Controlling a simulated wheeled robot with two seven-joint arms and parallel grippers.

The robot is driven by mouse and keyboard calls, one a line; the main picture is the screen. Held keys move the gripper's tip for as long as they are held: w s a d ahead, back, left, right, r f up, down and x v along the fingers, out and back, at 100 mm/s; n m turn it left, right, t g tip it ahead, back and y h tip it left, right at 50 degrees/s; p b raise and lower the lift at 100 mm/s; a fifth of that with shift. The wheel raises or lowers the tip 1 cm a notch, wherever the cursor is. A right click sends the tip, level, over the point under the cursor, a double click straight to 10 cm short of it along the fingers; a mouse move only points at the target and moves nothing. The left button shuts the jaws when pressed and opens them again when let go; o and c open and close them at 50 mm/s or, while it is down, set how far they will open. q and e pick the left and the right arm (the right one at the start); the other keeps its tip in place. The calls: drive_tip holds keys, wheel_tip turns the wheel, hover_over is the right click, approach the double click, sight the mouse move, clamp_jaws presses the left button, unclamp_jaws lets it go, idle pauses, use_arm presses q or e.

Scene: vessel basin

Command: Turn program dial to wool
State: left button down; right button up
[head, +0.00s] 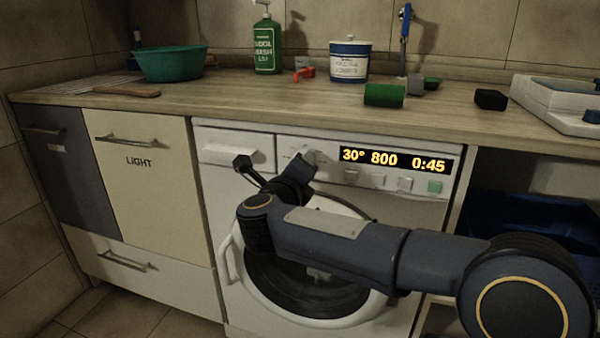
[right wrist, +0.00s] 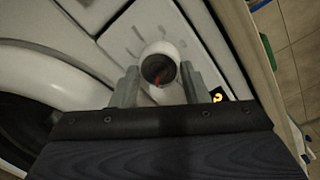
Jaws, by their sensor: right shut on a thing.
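The washing machine (head: 240,205) stands under the counter. Its display (head: 395,160) reads 30°, 800 and 0:45. My right gripper (head: 308,158) reaches the control panel left of the display. The right wrist view shows the program dial (right wrist: 160,50), a round white knob with a dark face and an orange-red mark, between the two grey fingers of my right gripper (right wrist: 159,85). The fingers are shut on it. In the head view the gripper mostly hides the dial, and its program labels cannot be read. My left gripper is not in view.
Buttons (head: 378,181) sit right of the dial below the display. The round door (head: 330,318) is behind my right arm. The counter (head: 235,97) above holds a green basin (head: 170,65), a green bottle (head: 268,48), a white tub (head: 349,68) and a green block (head: 384,95).

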drive_tip(key=shift+f, duration=0.1)
drive_tip(key=o, duration=1)
drive_tip(key=shift+s, duration=0.1)
drive_tip(key=p+v, duration=0.1)
drive_tip(key=v, duration=0.6)
drive_tip(key=shift+s+a+p, duration=0.15)
drive_tip(key=shift+s+p, duration=0.2)
drive_tip(key=shift+p, duration=0.05)
